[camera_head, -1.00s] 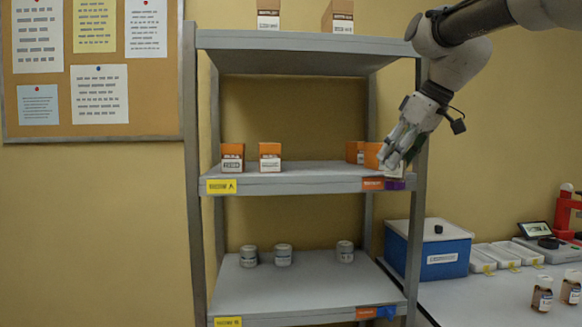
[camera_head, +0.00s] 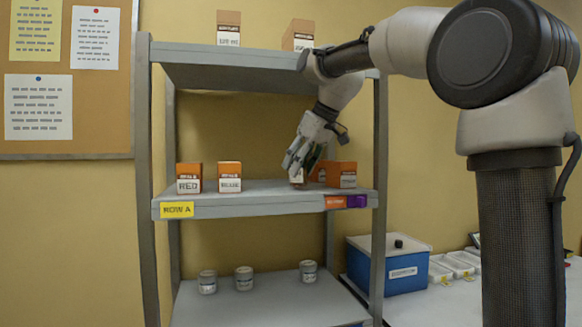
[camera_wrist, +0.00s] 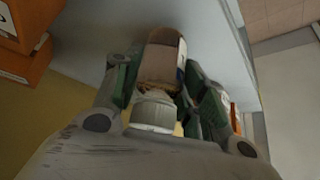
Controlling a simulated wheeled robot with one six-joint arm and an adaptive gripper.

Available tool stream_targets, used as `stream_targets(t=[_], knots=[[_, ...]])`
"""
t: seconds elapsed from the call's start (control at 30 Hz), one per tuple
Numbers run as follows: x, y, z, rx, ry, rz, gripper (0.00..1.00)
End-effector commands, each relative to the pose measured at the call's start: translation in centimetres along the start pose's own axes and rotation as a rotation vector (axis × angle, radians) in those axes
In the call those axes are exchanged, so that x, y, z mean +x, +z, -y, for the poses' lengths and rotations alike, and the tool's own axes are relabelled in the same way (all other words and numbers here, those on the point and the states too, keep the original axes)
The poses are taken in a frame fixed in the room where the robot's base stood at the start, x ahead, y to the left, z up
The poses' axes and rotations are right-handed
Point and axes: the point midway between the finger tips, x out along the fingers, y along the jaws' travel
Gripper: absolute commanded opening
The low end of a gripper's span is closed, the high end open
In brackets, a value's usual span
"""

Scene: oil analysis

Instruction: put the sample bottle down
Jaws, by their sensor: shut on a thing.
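My gripper (camera_head: 300,160) is at the middle shelf (camera_head: 250,207) of the rack, just left of the right-hand orange boxes. It is shut on the sample bottle (camera_wrist: 160,72), which shows in the wrist view with a ribbed white cap (camera_wrist: 153,111) towards the camera and a brownish body between the green finger pads. In the head view only a small part of the bottle (camera_head: 297,178) shows below the fingers. I cannot tell whether its base touches the shelf.
Orange-and-white boxes marked RED (camera_head: 188,178) and BLUE (camera_head: 229,177) stand left on this shelf; another box (camera_head: 342,174) stands close right of my gripper. Several grey-lidded jars (camera_head: 244,279) are on the shelf below. A blue box (camera_head: 387,268) is right of the rack. Shelf room lies between BLUE and my gripper.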

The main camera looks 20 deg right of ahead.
Motion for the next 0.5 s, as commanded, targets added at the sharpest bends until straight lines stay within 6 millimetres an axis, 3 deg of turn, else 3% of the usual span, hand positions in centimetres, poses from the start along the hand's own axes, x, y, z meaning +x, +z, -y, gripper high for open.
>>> stream_targets(t=[0.17, 0.5], knots=[[1.7, -2.5, 0.1, -0.002, -0.002, 0.001, 0.11], [2.2, -2.1, 0.0, 0.0, -0.001, 0.001, 0.11]])
